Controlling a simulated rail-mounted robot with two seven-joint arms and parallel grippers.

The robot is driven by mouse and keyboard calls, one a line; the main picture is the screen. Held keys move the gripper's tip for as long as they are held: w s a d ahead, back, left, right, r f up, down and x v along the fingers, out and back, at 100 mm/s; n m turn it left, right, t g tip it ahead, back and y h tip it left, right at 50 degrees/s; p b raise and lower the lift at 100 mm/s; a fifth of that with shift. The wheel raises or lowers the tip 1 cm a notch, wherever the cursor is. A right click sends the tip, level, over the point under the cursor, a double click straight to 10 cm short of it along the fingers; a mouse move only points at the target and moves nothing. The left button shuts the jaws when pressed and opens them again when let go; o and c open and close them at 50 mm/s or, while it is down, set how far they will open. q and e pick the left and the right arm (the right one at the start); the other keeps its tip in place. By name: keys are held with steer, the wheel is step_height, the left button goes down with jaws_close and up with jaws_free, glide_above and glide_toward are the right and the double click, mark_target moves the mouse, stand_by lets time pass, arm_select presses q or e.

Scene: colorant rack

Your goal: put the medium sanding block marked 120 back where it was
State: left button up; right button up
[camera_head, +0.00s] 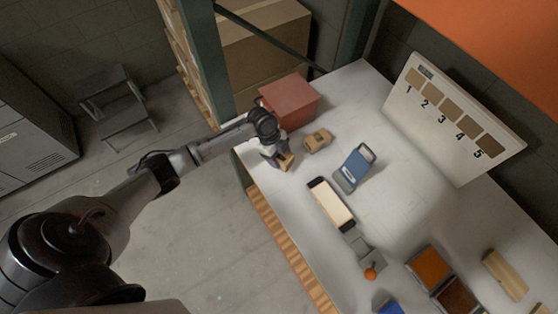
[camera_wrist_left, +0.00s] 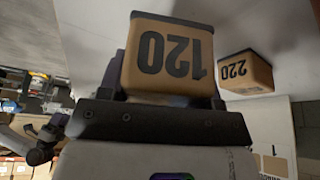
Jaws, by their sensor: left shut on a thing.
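The sanding block marked 120 (camera_wrist_left: 172,58) is tan with dark edges and fills the upper middle of the left wrist view. My left gripper (camera_wrist_left: 160,110) is shut on it. In the head view my left gripper (camera_head: 277,154) is at the near left edge of the white table, with the tan block (camera_head: 287,162) showing at its tip. I cannot tell if the block touches the table. A similar block marked 220 (camera_wrist_left: 246,73) stands close by, apart from the held one; it also shows in the head view (camera_head: 318,140). My right gripper is not in view.
A red box (camera_head: 290,101) stands behind my gripper. A blue tool (camera_head: 355,165), a cream pad (camera_head: 331,203) and brown square trays (camera_head: 430,267) lie to the right. A board numbered 1 to 5 (camera_head: 450,115) leans at the back. The table middle is partly clear.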

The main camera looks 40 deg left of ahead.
mark_target(279, 161)
arm_select(q)
steer(key=shift+a+f, duration=0.1)
steer(key=shift+f, duration=1.95)
steer(key=shift+f, duration=0.15)
steer(key=o, duration=0.9)
